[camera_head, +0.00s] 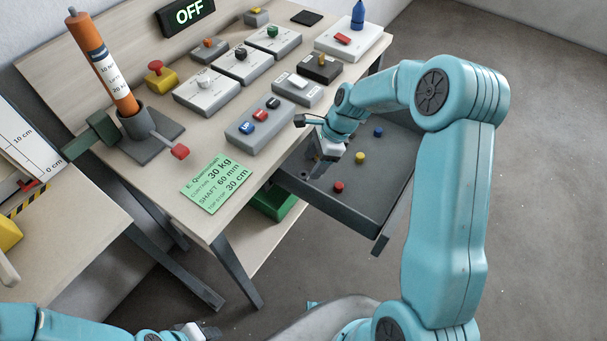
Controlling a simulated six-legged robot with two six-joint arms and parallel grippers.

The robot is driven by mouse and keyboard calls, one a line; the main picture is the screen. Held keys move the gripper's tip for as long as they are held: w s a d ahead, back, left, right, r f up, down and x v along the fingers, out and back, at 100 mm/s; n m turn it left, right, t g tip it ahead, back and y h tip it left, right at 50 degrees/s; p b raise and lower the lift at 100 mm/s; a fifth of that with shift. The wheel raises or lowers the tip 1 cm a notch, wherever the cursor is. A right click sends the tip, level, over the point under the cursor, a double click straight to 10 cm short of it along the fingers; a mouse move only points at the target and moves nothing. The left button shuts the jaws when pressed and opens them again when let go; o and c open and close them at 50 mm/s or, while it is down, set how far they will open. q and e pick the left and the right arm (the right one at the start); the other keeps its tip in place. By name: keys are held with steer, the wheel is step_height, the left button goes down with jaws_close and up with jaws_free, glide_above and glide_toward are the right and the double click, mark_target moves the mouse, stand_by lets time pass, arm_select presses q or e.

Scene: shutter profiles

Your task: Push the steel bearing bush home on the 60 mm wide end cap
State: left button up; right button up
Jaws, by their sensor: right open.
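My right gripper (318,166) is open, pointing down at the left part of a dark grey tray (355,201) that juts out from the bench front. I cannot see anything between its fingers. I cannot make out a steel bearing bush or tell which part is the 60 mm wide end cap. Small red (339,187), yellow (360,157) and blue (378,132) pieces sit in the tray, to the right of the gripper. A green card (217,183) on the bench reads "SHAFT 60 mm". My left gripper (203,331) shows only partly at the bottom edge; its fingers are unclear.
An orange tube (103,62) leans in a grey holder with a red-tipped lever (180,151). Several control boxes, one with blue, red and black buttons (259,120), fill the bench. An "OFF" sign (187,13) stands behind. A green box (274,202) sits below. Floor at right is clear.

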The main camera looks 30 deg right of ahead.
mark_target(306, 174)
steer(key=x, duration=0.4)
steer(key=c, duration=1.1)
steer(key=shift+r, duration=0.1)
